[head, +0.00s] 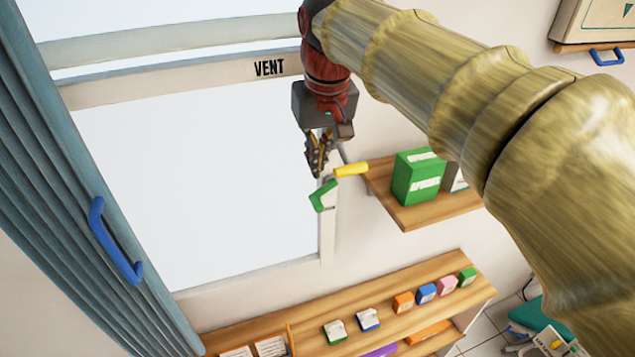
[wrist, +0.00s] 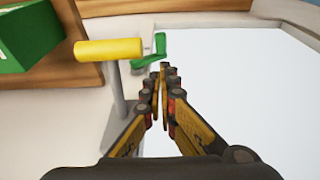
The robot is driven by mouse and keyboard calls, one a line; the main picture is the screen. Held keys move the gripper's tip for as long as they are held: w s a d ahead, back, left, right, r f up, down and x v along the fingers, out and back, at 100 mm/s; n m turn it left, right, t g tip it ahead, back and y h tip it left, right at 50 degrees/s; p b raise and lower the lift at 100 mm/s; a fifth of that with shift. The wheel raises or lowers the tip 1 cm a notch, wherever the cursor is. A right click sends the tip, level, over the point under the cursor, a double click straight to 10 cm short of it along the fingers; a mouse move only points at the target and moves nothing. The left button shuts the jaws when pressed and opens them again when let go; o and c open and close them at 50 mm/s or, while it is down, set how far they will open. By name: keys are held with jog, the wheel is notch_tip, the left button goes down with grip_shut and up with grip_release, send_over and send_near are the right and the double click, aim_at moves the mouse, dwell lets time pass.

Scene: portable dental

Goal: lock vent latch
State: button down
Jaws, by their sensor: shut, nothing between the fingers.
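The vent window (head: 200,180) is a pale frame marked VENT, with bright panes. At its right side is a latch with a yellow handle (head: 351,170) and a green piece (head: 322,196) just below and left of it. In the wrist view the yellow handle (wrist: 108,50) lies sideways on a grey post, left of the fingers, and the green piece (wrist: 150,52) is just beyond the fingertips. My gripper (head: 320,168) points down beside the latch, shut and empty. In the wrist view my gripper's fingertips (wrist: 162,70) meet close to the green piece; contact cannot be told.
A wooden wall shelf (head: 425,213) with a green box (head: 418,176) is right of the latch. A lower shelf (head: 300,308) holds several small boxes. A blue-grey curtain (head: 75,180) with a blue handle (head: 115,240) hangs at left.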

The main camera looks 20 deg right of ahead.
aim_at(316, 199)
jog(key=x, duration=0.3)
jog(key=s+p+x, duration=0.1)
jog(key=x, duration=0.2)
jog(key=shift+s+d+f, duration=0.1)
jog(key=shift+f, duration=0.25)
jog(key=shift+a+f+h+b, duration=0.2)
jog(key=shift+f+h+b, duration=0.25)
jog(key=shift+h+b, duration=0.5)
jog(key=shift+a+f+h, duration=0.15)
jog(key=shift+f+h, duration=0.1)
jog(key=shift+h, duration=0.3)
jog(key=h+b, duration=0.1)
jog(key=f+n+h+b, duration=0.1)
jog(key=h+b, duration=0.1)
jog(key=shift+f, duration=0.3)
jog(key=h+b, duration=0.1)
jog(key=f+h+b, duration=0.1)
jog(key=h, duration=0.1)
jog(key=h+b, duration=0.1)
jog(key=shift+d+f+n+t+h+b, duration=0.25)
jog(key=shift+f+n+t+h+b, duration=0.05)
jog(key=shift+b, duration=0.05)
jog(key=shift+d+b, duration=0.15)
jog(key=shift+b, duration=0.15)
jog(key=shift+d+f, duration=0.1)
jog(key=shift+v, duration=3.75)
